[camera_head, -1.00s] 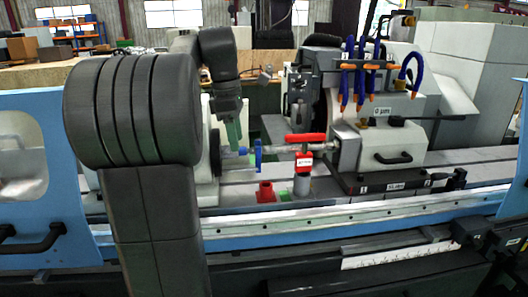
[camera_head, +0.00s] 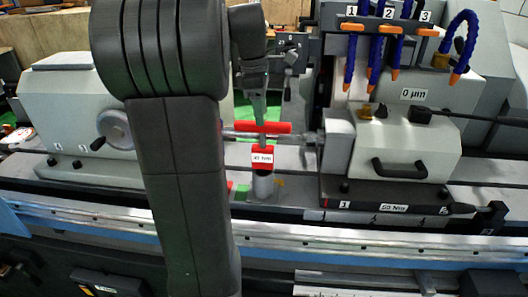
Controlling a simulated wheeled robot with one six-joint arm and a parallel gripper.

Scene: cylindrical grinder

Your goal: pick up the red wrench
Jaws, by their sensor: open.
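The red wrench (camera_head: 265,127) shows as a red horizontal bar at the middle of the head view. Below it is a red block (camera_head: 262,150) with a white label that seems to read "47 Nm", on top of a grey cylinder (camera_head: 263,184). Whether bar and block are one piece I cannot tell. My gripper (camera_head: 259,108) points down right above the bar, in line with it in the picture. It is open and holds nothing that I can see. Its fingertips are small and partly overlap the bar, so contact cannot be told.
My arm hides much of the left. A rail (camera_head: 350,240) runs along the front.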

